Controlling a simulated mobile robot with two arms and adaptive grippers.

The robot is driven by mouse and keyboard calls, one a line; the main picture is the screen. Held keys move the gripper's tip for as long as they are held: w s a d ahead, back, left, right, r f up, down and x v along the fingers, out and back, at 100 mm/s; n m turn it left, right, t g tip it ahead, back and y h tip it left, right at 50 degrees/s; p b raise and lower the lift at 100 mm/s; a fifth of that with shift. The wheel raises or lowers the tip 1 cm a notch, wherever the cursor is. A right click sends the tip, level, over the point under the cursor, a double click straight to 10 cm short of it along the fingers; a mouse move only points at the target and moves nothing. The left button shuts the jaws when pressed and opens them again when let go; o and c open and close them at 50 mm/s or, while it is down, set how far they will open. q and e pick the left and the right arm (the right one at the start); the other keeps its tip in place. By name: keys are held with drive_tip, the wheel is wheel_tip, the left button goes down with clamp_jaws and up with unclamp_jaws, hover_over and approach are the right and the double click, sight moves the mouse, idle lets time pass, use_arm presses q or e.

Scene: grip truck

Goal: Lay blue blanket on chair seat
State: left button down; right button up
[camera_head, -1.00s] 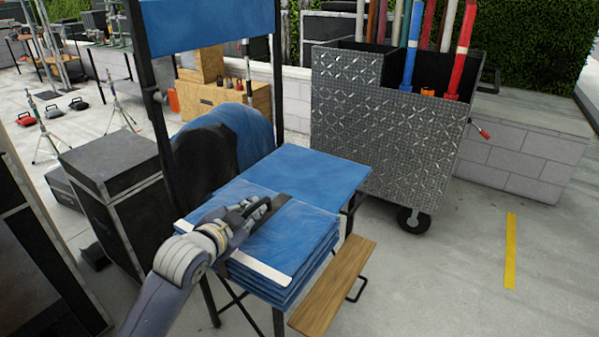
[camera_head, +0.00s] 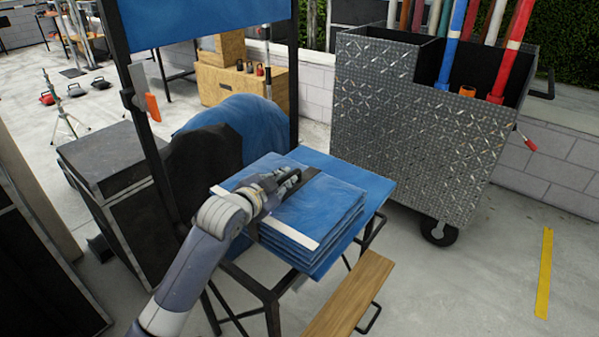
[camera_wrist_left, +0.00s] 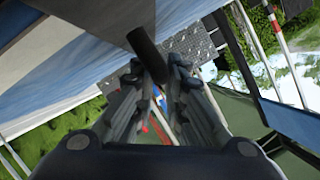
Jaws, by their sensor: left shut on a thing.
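The blue blanket (camera_head: 322,207) is a folded, layered stack with white stripes and a dark strap across its top. My left gripper (camera_head: 293,178) is shut on this strap at the top of the blanket. The blanket is level above the blue chair seat (camera_head: 374,181) and hides most of it; only the back and right part shows. I cannot tell whether the blanket touches the seat. In the left wrist view the fingers (camera_wrist_left: 165,88) are closed around the dark strap (camera_wrist_left: 149,55), with blue and white cloth at the left. My right gripper is not in view.
The tall chair has a dark frame, a blue backrest (camera_head: 195,20) and a wooden footrest (camera_head: 350,297). A metal tread-plate cart (camera_head: 400,125) with upright tubes stands behind right. A black case (camera_head: 115,160) is at left. The floor at right is clear, with a yellow strip (camera_head: 544,272).

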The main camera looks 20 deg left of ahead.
use_arm(q)
drive_tip(key=w, duration=1.2)
drive_tip(key=shift+f, duration=0.35)
drive_tip(key=shift+f+p, duration=0.35)
drive_tip(key=shift+f, duration=1.45)
drive_tip(key=c, duration=1.7)
unclamp_jaws()
drive_tip(key=shift+s+f, duration=0.15)
drive_tip(key=shift+f, duration=0.1)
drive_tip(key=shift+o, duration=0.3)
drive_tip(key=shift+r, duration=0.1)
drive_tip(key=v, duration=1.2)
drive_tip(key=shift+s, duration=0.1)
